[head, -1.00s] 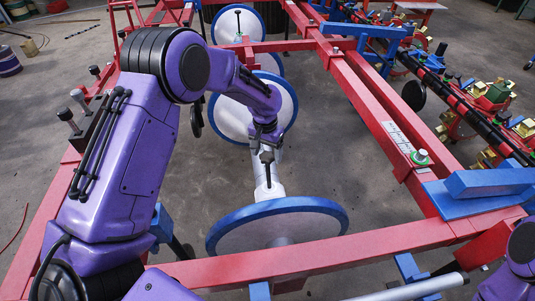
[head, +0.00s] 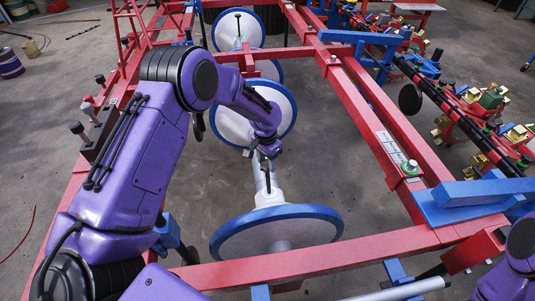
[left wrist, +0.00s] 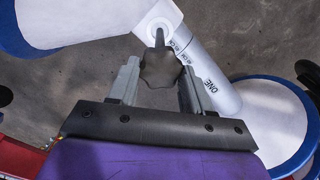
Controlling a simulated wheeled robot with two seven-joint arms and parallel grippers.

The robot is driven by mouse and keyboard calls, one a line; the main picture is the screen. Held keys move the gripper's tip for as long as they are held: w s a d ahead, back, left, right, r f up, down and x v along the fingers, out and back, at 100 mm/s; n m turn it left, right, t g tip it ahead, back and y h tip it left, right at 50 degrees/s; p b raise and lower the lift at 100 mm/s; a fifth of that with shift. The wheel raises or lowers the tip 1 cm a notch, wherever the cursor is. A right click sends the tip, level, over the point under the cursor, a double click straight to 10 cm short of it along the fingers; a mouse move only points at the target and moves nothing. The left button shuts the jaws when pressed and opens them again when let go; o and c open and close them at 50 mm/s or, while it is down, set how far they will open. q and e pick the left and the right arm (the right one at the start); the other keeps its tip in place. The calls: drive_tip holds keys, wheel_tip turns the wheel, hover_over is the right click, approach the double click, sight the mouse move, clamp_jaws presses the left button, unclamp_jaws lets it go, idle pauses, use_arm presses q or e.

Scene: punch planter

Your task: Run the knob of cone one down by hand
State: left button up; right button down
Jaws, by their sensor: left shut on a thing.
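Cone one is a pale grey-white tube (head: 268,192) between two white discs with blue rims; the left wrist view shows "ONE" printed on the tube (left wrist: 215,82). Its knob is a dark lobed grip (left wrist: 160,68) on a thin black stem that runs into a round white boss. My left gripper (left wrist: 157,72) is shut on the knob, one grey finger on each side of it. In the head view my left gripper (head: 267,154) is above the tube, the black stem showing below it and the knob mostly hidden. My right gripper is out of view.
The near blue-rimmed disc (head: 275,232) and the far one (head: 255,112) stand close to the gripper. Red frame beams (head: 385,135) surround the cone. A blue block (head: 487,191) lies on the right beam. Bare concrete floor shows between the beams.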

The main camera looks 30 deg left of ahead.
use_arm(q)
drive_tip(key=o, duration=1)
drive_tip(key=shift+o, duration=0.2)
drive_tip(key=shift+r, duration=0.15)
wheel_tip(320, 180, up, 10)
drive_tip(key=p, duration=0.1)
drive_tip(key=shift+a+r+p, duration=0.15)
drive_tip(key=shift+a+p, duration=0.05)
drive_tip(key=shift+p, duration=0.2)
wheel_tip(320, 180, up, 10)
drive_tip(key=p, duration=0.2)
drive_tip(key=shift+a+r, duration=0.2)
drive_tip(key=shift+r, duration=0.05)
